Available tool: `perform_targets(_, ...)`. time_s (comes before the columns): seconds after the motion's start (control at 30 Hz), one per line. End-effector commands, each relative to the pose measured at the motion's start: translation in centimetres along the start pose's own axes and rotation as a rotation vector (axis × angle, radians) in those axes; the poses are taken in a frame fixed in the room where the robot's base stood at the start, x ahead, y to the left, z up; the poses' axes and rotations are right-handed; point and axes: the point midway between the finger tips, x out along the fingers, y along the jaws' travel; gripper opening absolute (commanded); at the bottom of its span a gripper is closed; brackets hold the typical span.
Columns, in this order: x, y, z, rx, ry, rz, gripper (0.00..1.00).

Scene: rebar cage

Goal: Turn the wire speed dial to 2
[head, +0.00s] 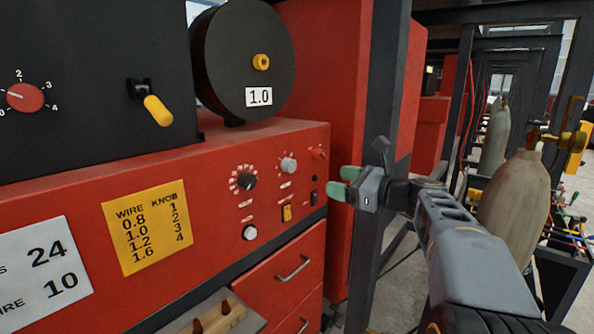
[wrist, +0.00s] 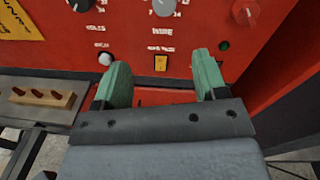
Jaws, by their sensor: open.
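A grey knob (head: 288,165) sits on the red panel, with a printed number ring. In the wrist view this grey knob (wrist: 164,6) is cut by the top edge, with the label WIRE below it; its setting is unreadable. A black knob (head: 247,181) is to its left. A red dial (head: 25,97) marked 0 to 4 is on the black box, its white line pointing left. My gripper (head: 345,182), with green fingers, is open and empty, right of the panel. In the wrist view my gripper (wrist: 158,72) is below the grey knob, apart from it.
A yellow chart (head: 147,226) pairs wire 1.0 with knob 2. The black spool (head: 243,62) reads 1.0. A yellow switch (head: 286,213) and white button (head: 250,232) are below the knobs. A dark post (head: 378,150) stands beside my gripper. Gas cylinders (head: 512,208) are at right.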

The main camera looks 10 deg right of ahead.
Motion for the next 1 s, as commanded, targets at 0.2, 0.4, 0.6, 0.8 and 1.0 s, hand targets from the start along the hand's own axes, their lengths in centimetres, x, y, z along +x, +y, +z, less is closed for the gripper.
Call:
perform_targets(0.2,2.4,-0.8,0.7,0.035,-0.031,-0.011,0.66)
perform_targets(0.4,6.4,-0.8,0.8,0.034,-0.028,-0.01,0.66)
perform_targets(0.6,9.8,-0.9,0.9,0.032,-0.028,-0.012,0.66)
perform_targets(0.8,12.2,-0.9,0.9,0.031,-0.027,-0.014,0.66)
perform_targets(1.0,13.2,-0.9,0.8,0.03,-0.027,-0.014,0.66)
